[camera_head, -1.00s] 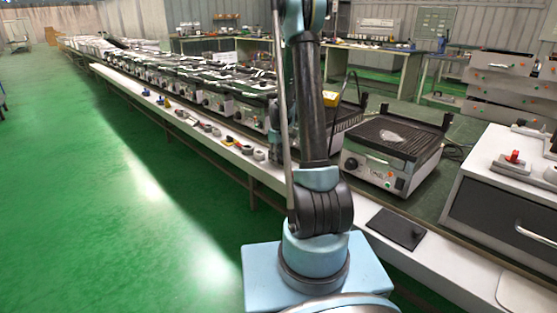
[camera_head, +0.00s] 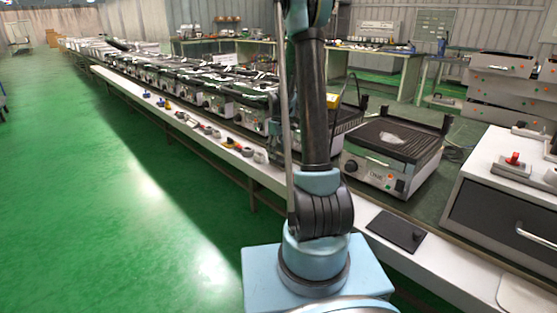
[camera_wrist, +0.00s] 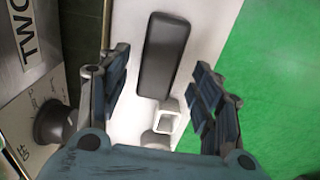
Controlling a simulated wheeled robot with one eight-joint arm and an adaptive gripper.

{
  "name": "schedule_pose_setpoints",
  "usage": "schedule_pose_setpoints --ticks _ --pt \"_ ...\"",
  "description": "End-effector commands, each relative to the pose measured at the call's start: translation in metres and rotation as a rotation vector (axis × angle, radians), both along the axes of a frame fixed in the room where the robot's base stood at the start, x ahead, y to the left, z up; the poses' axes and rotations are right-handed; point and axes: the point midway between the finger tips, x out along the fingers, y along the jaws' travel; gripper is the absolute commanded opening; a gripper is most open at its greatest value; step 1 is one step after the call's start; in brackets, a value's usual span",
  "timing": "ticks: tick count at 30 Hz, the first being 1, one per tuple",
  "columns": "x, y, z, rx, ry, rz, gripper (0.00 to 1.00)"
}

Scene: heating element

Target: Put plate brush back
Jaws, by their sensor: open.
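In the wrist view a dark grey, rounded, elongated block (camera_wrist: 164,54) lies on a white ledge (camera_wrist: 208,26); it may be the plate brush, but I cannot tell for sure. A small white piece with a square opening (camera_wrist: 168,114) is just below it in the picture, closer to my gripper. My gripper (camera_wrist: 160,72) is open, with one finger on each side of the block in the picture. No contact with the block shows. In the head view my arm rises in the middle and its gripper is not visible.
A metal appliance (camera_wrist: 30,60) with a black knob (camera_wrist: 55,123) stands close beside my left finger. Green floor lies right of the ledge. In the head view a contact grill (camera_head: 388,155), a dark flat plate (camera_head: 396,231) and a grey cabinet (camera_head: 505,190) stand on the right.

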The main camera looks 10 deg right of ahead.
Motion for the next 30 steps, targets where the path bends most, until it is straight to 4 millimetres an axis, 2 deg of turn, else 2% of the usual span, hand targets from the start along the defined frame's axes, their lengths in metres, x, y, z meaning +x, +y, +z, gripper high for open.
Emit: schedule_pose_setpoints --ticks 3,9,18,23,30 --pt "0.000 0.000 0.022 0.000 0.000 0.000 0.59" --pt "0.000 -0.001 0.053 0.000 0.000 -0.001 0.59" --pt "-0.004 -0.001 0.074 0.000 -0.001 -0.006 0.59" --pt "-0.027 -0.001 0.090 0.000 -0.011 -0.034 0.59" --pt "-0.078 -0.001 0.119 0.002 -0.035 -0.101 0.59"
